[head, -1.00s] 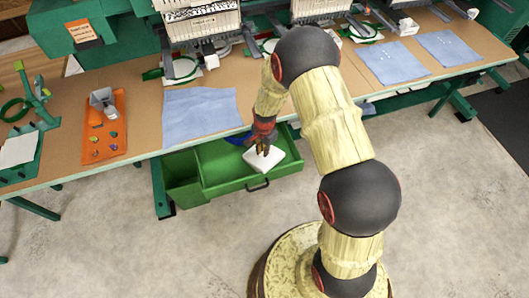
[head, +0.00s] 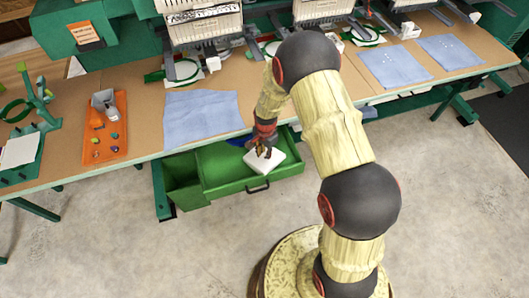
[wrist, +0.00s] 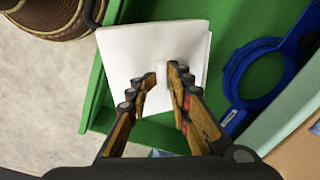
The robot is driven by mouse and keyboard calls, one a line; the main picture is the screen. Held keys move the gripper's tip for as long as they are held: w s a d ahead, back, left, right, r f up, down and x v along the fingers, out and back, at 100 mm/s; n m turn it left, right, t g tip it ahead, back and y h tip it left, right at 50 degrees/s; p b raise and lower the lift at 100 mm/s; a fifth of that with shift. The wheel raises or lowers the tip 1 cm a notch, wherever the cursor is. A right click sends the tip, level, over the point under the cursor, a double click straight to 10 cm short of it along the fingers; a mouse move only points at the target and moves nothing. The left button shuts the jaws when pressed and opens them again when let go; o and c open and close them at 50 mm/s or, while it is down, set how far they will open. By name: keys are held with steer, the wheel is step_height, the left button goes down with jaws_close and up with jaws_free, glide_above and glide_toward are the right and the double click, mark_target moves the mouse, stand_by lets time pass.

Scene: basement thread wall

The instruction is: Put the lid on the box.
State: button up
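A square white lid (wrist: 130,50) with a small upright handle (wrist: 161,74) lies in the open green drawer, in the wrist view. In the head view the white square (head: 281,158) is in the drawer's right part, partly covered by my gripper. A second white edge shows along its right side in the wrist view; I cannot tell whether this is the box beneath it. My gripper (wrist: 155,82) is over the lid with its fingers apart. The handle is between the fingertips, close to the right one, with a gap to the left one. In the head view my gripper (head: 264,150) points down.
The green drawer (head: 222,182) is pulled out below the table edge. A blue ring-shaped hoop (wrist: 232,82) lies beside the lid in the drawer. The table (head: 145,130) above carries blue cloths (head: 202,112), an orange tray (head: 104,150) and embroidery machines.

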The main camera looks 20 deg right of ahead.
steer(key=o, duration=0.4)
steer(key=shift+s+a+f+g, duration=0.1)
steer(key=shift+s+f+g, duration=0.2)
steer(key=shift+s+f, duration=0.65)
steer(key=shift+w+r, duration=0.25)
steer(key=shift+w, duration=0.05)
steer(key=shift+w+r, duration=0.1)
steer(key=shift+r, duration=0.15)
step_height(320, 180, up, 12)
steer(key=shift+f, duration=0.2)
